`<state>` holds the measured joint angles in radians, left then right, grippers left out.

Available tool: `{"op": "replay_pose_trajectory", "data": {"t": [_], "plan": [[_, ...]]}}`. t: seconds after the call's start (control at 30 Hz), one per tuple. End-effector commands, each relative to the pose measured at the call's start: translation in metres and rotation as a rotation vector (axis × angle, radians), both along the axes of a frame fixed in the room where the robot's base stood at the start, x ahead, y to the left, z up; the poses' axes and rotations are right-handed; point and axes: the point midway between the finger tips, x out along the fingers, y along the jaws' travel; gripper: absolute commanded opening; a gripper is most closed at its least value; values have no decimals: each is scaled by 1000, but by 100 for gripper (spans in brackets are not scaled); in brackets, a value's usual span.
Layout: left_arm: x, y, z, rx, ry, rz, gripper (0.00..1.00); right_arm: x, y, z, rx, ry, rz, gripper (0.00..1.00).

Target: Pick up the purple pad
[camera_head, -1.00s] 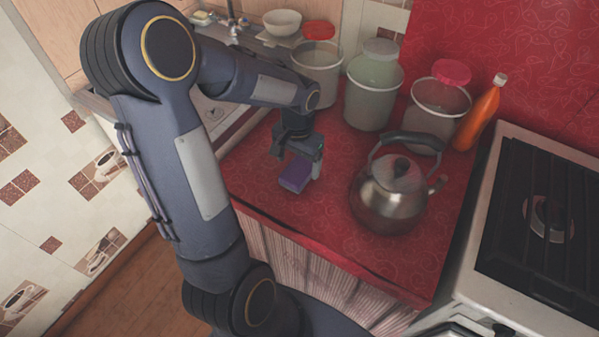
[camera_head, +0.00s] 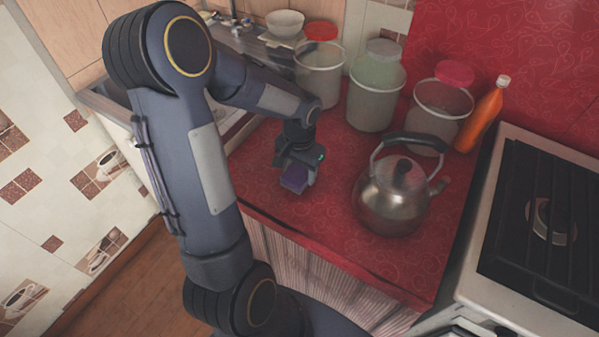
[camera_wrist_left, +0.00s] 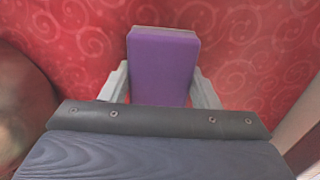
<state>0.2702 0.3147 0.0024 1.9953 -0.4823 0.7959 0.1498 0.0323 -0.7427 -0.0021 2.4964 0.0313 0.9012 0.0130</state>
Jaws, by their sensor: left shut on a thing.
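The purple pad (camera_head: 295,178) is a small block with a greyish edge. In the head view it sits between the fingers of my left gripper (camera_head: 296,180), over the red counter. In the left wrist view the purple pad (camera_wrist_left: 162,66) stands out from between the two grey fingers of the left gripper (camera_wrist_left: 163,84), one on each side of it. The left gripper is shut on the pad. I cannot tell whether the pad touches the counter. My right gripper is not in view.
A metal kettle (camera_head: 392,196) stands on the red counter (camera_head: 330,235) to the right of the gripper. Several lidded containers, one of them a green-tinted bucket (camera_head: 374,98), and an orange bottle (camera_head: 483,115) stand behind. A stove (camera_head: 510,290) is at the right.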

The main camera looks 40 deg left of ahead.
Motion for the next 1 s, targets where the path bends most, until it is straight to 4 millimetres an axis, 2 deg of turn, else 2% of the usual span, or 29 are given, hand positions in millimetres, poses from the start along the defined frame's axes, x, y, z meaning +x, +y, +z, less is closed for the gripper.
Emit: {"op": "replay_pose_trajectory", "data": {"t": [0.27,0.43,0.73,1.0], "plan": [[1,0,10,1,-4,1,34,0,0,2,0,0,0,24],[1,0,35,0,-6,1,34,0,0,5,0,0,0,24],[-36,-37,94,1,-8,-3,34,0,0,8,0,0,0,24],[-76,-77,117,0,-5,-4,34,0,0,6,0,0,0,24]]}}
